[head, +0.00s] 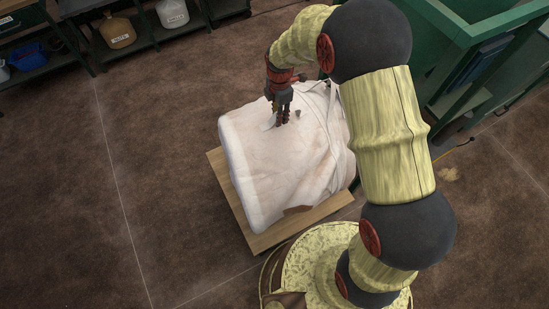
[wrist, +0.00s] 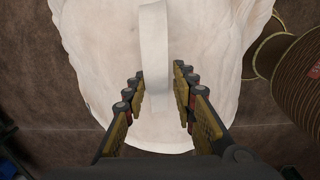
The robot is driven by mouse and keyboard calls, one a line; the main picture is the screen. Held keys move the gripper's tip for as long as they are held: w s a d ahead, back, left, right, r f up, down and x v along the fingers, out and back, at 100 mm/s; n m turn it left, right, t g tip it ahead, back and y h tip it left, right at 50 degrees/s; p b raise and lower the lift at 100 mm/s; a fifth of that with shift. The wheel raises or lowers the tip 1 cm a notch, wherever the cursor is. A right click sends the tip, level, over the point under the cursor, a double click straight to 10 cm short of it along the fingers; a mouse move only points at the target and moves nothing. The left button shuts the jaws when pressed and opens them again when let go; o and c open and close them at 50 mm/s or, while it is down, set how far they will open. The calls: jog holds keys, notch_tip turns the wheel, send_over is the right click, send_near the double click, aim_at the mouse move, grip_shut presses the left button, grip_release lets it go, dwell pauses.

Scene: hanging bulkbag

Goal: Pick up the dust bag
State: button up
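The dust bag (head: 275,170) is a large off-white fabric sack with soft, wrinkled sides, resting on a flat wooden board (head: 258,242). In the wrist view, the bag (wrist: 95,50) fills the upper middle. A pale strap (wrist: 153,45) on it runs down the picture between my fingers. My gripper (head: 282,117) is above the far part of the bag, pointing down. In the wrist view, my gripper (wrist: 160,75) has its two fingers apart, one on each side of the strap. No contact with the strap is clear. The strap's ends are hard to make out.
A green metal frame (head: 455,95) stands close by at the right. Dark shelves (head: 135,45) with jugs (head: 117,32) and a blue container (head: 27,55) line the back left. The brown floor (head: 150,170) left of the board is clear.

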jog(key=shift+c, duration=1.2)
jog(key=c, duration=0.4)
grip_shut()
jog(key=shift+w+r, duration=0.15)
